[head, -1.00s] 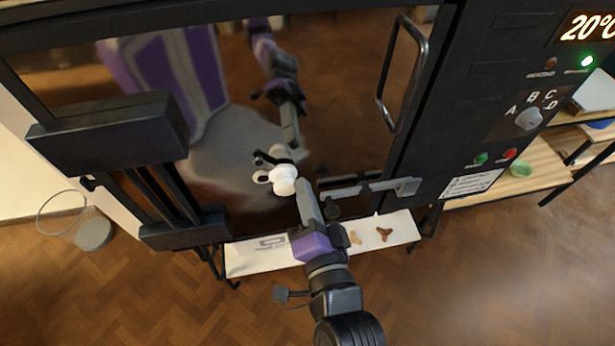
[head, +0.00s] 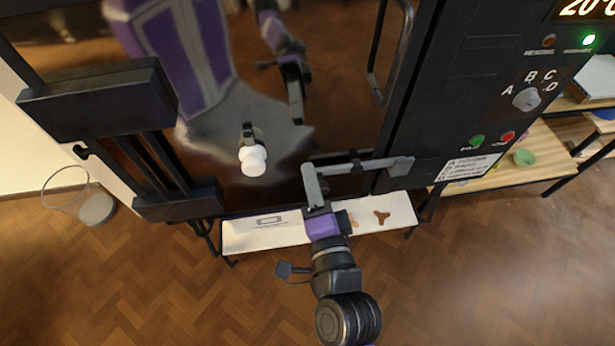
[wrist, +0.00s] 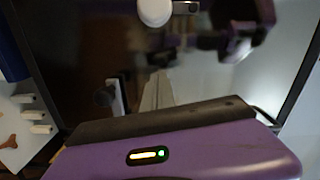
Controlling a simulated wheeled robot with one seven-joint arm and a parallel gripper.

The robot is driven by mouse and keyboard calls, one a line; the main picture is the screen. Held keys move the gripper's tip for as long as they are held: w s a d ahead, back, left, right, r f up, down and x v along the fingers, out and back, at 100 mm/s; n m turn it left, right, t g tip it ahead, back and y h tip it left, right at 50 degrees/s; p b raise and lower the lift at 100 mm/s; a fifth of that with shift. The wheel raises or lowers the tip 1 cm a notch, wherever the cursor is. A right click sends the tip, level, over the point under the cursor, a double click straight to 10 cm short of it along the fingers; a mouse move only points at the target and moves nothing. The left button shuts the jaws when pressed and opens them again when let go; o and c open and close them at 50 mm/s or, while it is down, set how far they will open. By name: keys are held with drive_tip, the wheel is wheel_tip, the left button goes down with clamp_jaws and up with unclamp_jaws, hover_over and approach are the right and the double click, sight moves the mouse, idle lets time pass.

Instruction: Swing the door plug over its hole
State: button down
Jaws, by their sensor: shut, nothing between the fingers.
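The door plug (head: 253,160) is a white round knob hanging below a dark pivot bracket (head: 248,133) on the front of the dark kiln door. It hangs straight under the bracket, and the ring of the hole is hidden behind it. In the wrist view the white plug (wrist: 155,10) is cut by the top edge. My gripper (head: 310,170) is shut and empty. It is to the right of the plug and slightly lower, apart from it, in front of the door near the latch bar.
The latch bar (head: 365,166) crosses the lower right of the door. A vertical door handle (head: 392,60) stands above it. A white shelf (head: 285,232) with small clay pieces is below the door. Dark hinge boxes (head: 97,98) are at the left, the control panel (head: 500,110) at the right.

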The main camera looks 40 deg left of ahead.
drive_tip(key=b+v, duration=0.2)
drive_tip(key=v, duration=0.7)
drive_tip(key=shift+s+b, duration=0.3)
drive_tip(key=shift+b, duration=0.1)
drive_tip(key=shift+f, duration=0.1)
drive_tip(key=s+d+n+t+h, duration=0.1)
drive_tip(key=d+n+t+h, duration=0.45)
drive_tip(key=d, duration=1.25)
drive_tip(key=s+d+f+h, duration=0.1)
drive_tip(key=s+d+h, duration=0.3)
drive_tip(key=s+d, duration=0.3)
drive_tip(key=s+d+f+g+h, duration=0.1)
drive_tip(key=s+d+f+h, duration=0.1)
drive_tip(key=s+d+h, duration=0.3)
drive_tip(key=s+d, duration=0.3)
drive_tip(key=d, duration=0.1)
drive_tip(key=shift+s+f, duration=0.2)
drive_tip(key=shift+f, duration=0.1)
drive_tip(key=shift+d+g, duration=0.1)
drive_tip(key=shift+g, duration=0.15)
